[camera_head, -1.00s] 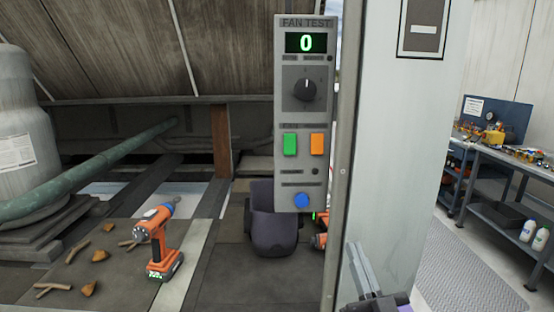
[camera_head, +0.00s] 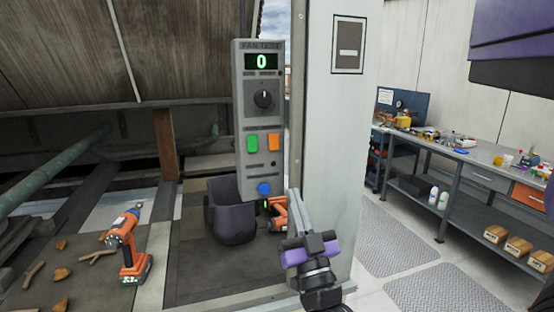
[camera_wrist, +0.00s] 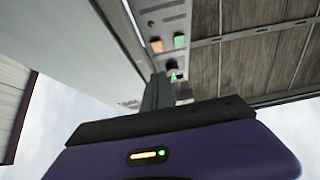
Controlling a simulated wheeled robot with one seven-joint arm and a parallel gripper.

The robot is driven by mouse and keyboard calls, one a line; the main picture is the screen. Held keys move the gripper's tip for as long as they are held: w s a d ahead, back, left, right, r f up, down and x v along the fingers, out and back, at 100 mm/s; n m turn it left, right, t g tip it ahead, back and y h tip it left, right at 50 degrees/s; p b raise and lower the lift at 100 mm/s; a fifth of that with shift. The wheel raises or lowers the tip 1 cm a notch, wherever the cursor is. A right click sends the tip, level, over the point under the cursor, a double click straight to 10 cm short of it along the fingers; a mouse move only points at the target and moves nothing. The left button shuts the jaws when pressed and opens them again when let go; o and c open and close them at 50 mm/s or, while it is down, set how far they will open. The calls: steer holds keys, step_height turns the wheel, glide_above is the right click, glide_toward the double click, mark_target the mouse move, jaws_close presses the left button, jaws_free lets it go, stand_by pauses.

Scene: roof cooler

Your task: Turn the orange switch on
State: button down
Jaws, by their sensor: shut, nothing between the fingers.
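The orange switch (camera_head: 274,142) is on the grey fan test panel (camera_head: 240,100), right of a green switch (camera_head: 252,144). The panel's display (camera_head: 261,61) reads 0. My gripper (camera_head: 293,194) is below and right of the orange switch in the head view, pointing up, apart from it. Its fingers are together and empty. In the wrist view, the orange switch (camera_wrist: 156,46) and the green switch (camera_wrist: 179,40) show beyond my fingers (camera_wrist: 158,78). Whether the switch is on cannot be told from its face.
The panel also has a black knob (camera_head: 263,99) and a blue button (camera_head: 264,188). A pale wall (camera_head: 330,130) stands right of it. A dark bin (camera_head: 232,222) and orange drills (camera_head: 122,240) are below. A workbench (camera_head: 470,157) is at right.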

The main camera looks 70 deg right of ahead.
mark_target(274, 144)
steer(key=shift+w+d+f+x, duration=0.15)
steer(key=shift+d+f+x, duration=0.2)
steer(key=shift+x, duration=1.8)
steer(key=shift+w+d+f+x, duration=0.2)
steer(key=shift+f+x, duration=0.2)
steer(key=shift+x, duration=1.7)
steer(key=shift+w+d+f+x, duration=0.2)
steer(key=shift+f+x, duration=0.2)
steer(key=shift+x, duration=1.75)
